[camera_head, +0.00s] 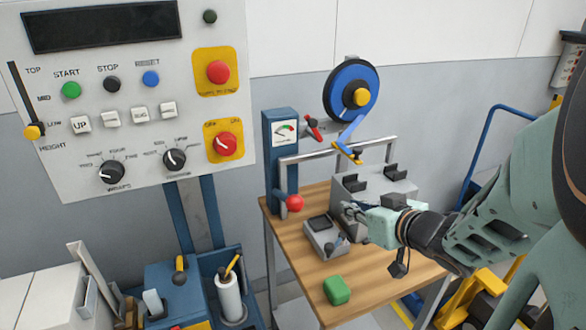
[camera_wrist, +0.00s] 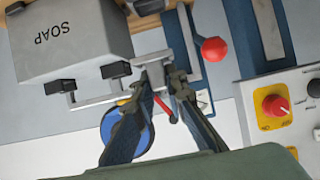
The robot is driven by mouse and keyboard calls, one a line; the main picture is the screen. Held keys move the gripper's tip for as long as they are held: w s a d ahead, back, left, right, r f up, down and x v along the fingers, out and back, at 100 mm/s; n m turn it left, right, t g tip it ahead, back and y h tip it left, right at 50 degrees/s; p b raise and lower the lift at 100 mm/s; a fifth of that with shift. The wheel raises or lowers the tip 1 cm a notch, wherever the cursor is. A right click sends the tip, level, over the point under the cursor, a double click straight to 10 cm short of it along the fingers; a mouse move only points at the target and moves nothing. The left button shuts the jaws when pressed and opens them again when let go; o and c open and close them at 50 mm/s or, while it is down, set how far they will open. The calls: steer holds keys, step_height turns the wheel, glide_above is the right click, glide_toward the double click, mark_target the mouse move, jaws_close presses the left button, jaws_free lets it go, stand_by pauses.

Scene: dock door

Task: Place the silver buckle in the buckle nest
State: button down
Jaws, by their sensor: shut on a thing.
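My gripper (camera_wrist: 163,86) is shut on the silver buckle (camera_wrist: 152,73), a small metal piece at its fingertips in the wrist view. In the head view my gripper (camera_head: 352,212) is above the wooden table, beside the grey block with black hooks; the buckle is too small there to make out clearly. I cannot tell for certain which fixture is the buckle nest. A small grey unit with a dark top (camera_head: 322,238) sits on the table, left of and below my gripper.
The wooden table (camera_head: 290,238) also bears a green block (camera_head: 337,290) and the grey block (camera_head: 398,188). A red ball knob (camera_head: 295,203) stands at its left edge. A blue strap reel (camera_head: 343,82) hangs behind. The control panel (camera_head: 130,150) is at left.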

steer(key=shift+w+a+p, duration=0.2)
steer(key=shift+w+p, duration=0.2)
steer(key=shift+p, duration=0.5)
steer(key=w+p, duration=0.1)
steer(key=p, duration=0.1)
steer(key=b, duration=1)
glide_above(320, 223)
steer(key=f, duration=0.6)
steer(key=s+f, duration=0.1)
steer(key=f, duration=0.2)
steer(key=shift+d, duration=0.1)
steer(key=shift+w+f+b, duration=0.25)
steer(key=shift+f+b, duration=0.05)
steer(key=shift+f, duration=0.1)
steer(key=f+b, duration=0.3)
steer(key=shift+w, duration=0.2)
steer(key=shift+f, duration=0.1)
